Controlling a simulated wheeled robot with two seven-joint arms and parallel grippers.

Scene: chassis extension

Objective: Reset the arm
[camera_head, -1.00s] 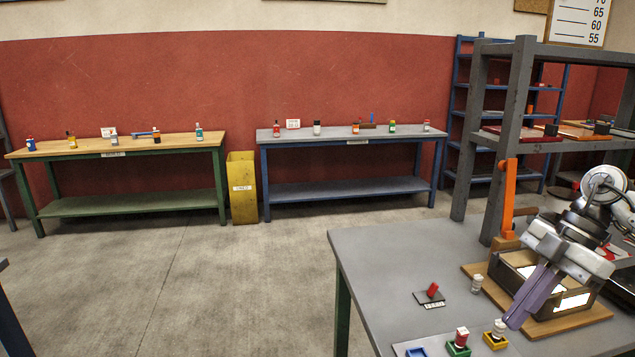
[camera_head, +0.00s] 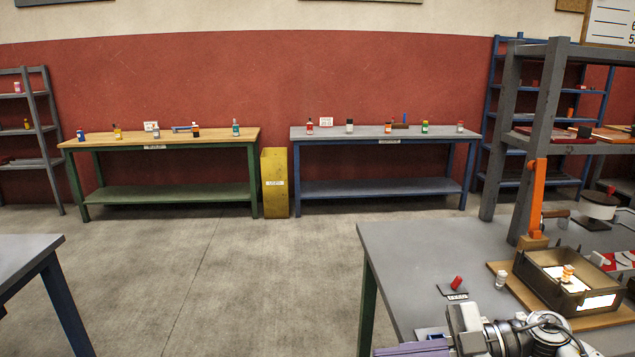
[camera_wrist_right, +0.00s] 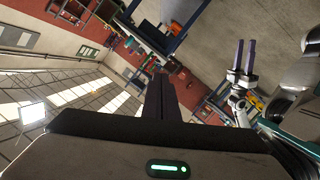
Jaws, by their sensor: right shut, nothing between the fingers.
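My right arm comes in at the bottom right of the head view, low in front of the grey table. Its gripper (camera_head: 412,349) has purple fingers at the bottom edge, partly cut off. In the right wrist view the right fingers (camera_wrist_right: 161,97) are together with nothing between them. My left gripper (camera_wrist_right: 243,62) shows in the right wrist view with its two purple fingers apart and nothing between them. The left arm does not show in the head view.
A grey shelf frame (camera_head: 505,140) stands behind. The floor (camera_head: 220,290) at left is clear.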

